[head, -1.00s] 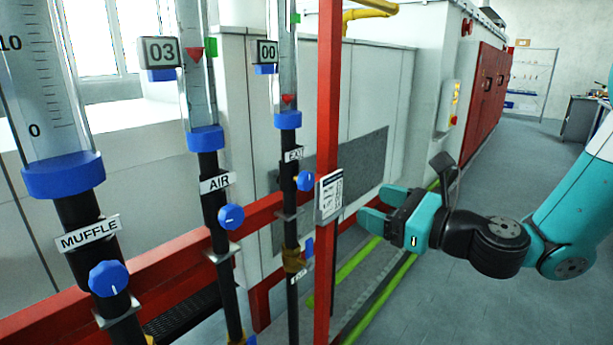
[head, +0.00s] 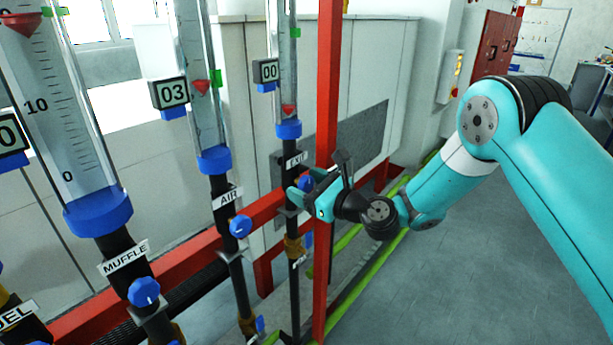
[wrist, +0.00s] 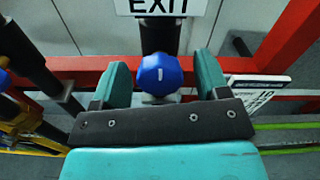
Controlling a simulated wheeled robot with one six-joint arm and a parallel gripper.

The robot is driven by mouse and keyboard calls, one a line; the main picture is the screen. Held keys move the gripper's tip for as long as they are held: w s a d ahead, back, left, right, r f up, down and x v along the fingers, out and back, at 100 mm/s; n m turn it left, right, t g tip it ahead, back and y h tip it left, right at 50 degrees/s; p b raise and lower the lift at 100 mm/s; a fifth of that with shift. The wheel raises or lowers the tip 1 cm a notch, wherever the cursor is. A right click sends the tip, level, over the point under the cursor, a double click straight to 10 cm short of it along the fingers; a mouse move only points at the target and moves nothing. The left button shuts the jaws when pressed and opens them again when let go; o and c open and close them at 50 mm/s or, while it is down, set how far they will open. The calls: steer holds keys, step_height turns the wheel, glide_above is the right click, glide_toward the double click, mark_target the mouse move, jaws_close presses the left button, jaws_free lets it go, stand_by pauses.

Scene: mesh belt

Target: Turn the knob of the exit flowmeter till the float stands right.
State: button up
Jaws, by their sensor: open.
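The exit flowmeter (head: 287,75) is a clear tube above a blue collar. Its red float (head: 288,109) sits low in the tube, far below the green marker (head: 295,33), and its display (head: 268,71) reads 00. Its blue knob (wrist: 160,74) is under the EXIT label (wrist: 161,6) in the wrist view, with its white line about upright. My gripper (wrist: 160,84) is open, with one teal finger on each side of the knob and gaps between. In the head view my gripper (head: 299,188) is at the knob and partly hides it.
The red post (head: 327,100) stands right beside my gripper, and a white card (wrist: 256,91) shows close to the right finger. The AIR flowmeter (head: 205,90) and MUFFLE flowmeter (head: 65,110) stand to the left. Green pipes (head: 345,287) run low behind; open floor lies to the right.

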steer(key=shift+w+a, duration=0.15)
steer(key=shift+a, duration=0.05)
steer(key=c, duration=0.9)
steer(key=shift+c, duration=0.2)
steer(key=shift+f+n, duration=0.1)
steer(key=shift+n, duration=0.2)
